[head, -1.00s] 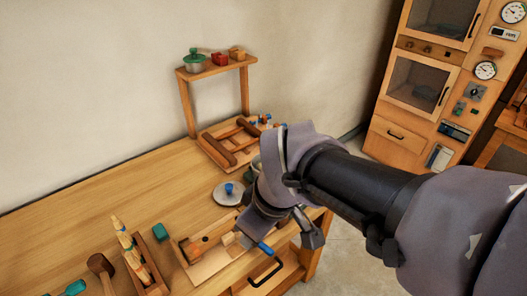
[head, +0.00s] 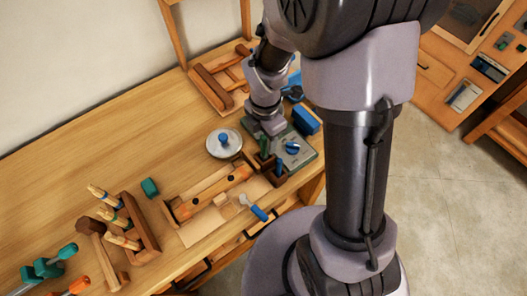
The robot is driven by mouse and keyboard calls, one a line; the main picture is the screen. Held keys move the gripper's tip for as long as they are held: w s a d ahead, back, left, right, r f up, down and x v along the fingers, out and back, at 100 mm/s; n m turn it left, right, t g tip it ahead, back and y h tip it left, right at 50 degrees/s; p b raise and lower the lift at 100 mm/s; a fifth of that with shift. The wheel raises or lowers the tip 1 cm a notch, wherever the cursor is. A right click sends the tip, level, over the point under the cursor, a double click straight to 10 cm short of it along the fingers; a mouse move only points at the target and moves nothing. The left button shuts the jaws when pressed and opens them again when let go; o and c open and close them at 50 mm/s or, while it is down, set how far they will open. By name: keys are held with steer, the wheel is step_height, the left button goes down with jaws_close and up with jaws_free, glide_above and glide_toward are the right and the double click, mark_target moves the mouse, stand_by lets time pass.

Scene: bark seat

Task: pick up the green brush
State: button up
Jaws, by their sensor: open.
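A small upright green-handled thing (head: 264,144) with a dark brown lower part stands at the right end of the bench; it may be the green brush, but its bristles cannot be made out. A similar blue-handled one (head: 279,166) stands just beside it. My gripper (head: 267,131) points down right at the green handle, with its jaws open. The arm and jaws partly cover this spot, so I cannot tell whether the fingers are around the handle or touching it.
A grey-green plate with a blue knob (head: 292,148) and a blue block (head: 306,122) lie close to my gripper. The back-left bench top is clear.

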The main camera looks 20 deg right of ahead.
mark_target(264, 150)
step_height(264, 150, down, 6)
steer(key=shift+a+b, duration=0.1)
steer(key=shift+b, duration=1.1)
steer(key=shift+r, duration=0.1)
jaws_close()
